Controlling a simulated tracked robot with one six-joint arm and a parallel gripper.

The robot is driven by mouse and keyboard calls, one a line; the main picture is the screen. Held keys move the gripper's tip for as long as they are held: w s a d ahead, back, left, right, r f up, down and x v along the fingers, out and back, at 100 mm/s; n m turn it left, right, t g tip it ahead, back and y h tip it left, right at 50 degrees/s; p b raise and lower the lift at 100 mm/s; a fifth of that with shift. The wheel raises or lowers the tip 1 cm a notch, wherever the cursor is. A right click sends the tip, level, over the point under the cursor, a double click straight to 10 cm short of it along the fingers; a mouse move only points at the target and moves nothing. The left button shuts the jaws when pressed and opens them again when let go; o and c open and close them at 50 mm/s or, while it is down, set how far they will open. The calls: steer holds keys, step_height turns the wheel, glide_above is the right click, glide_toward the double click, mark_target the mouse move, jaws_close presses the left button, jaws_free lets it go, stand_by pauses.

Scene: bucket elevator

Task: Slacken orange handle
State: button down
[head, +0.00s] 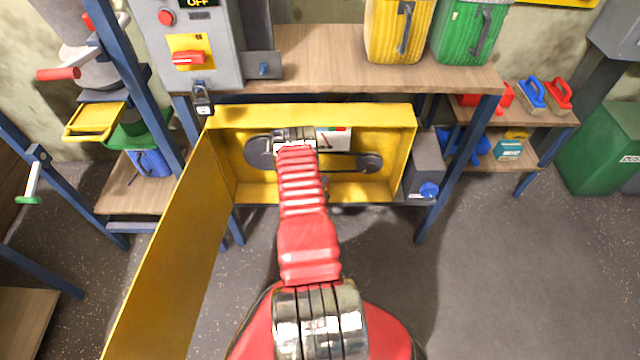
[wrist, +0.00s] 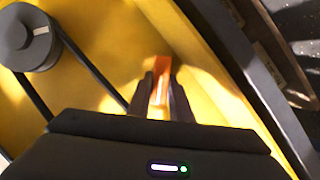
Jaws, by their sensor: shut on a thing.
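The orange handle (wrist: 160,78) shows in the wrist view, upright between the dark fingers of my gripper (wrist: 160,96). My gripper is shut on it, inside a yellow housing (head: 322,113) under the bench. The housing's yellow door (head: 165,265) hangs open toward the lower left. In the head view my red arm reaches into the housing and hides the handle and my fingertips. A belt (wrist: 85,68) runs from a dark pulley (wrist: 27,40) in the wrist view.
A white gauge plate (head: 333,138) and a smaller pulley (head: 370,163) sit in the housing, right of my arm. A grey box with a blue knob (head: 428,189) adjoins its right side. A control box reading OFF (head: 205,50) stands above left, with a padlock (head: 202,98).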

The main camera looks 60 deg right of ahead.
steer(key=m, duration=0.1)
steer(key=m+t+y, duration=0.2)
steer(key=shift+s+a+f+m, duration=0.2)
steer(key=shift+s+f+m, duration=0.1)
steer(key=shift+m, duration=0.1)
steer(key=shift+m+t+y, duration=0.3)
steer(key=shift+m+t, duration=0.3)
steer(key=shift+m, duration=0.4)
steer(key=shift+w, duration=0.1)
steer(key=c, duration=2)
jaws_free()
steer(key=o, duration=0.4)
steer(key=shift+d+r, duration=0.2)
steer(key=shift+r, duration=0.05)
steer(key=shift+r, duration=0.1)
steer(key=v, duration=1.3)
steer(key=shift+s+a, duration=0.25)
steer(key=shift+a, duration=0.05)
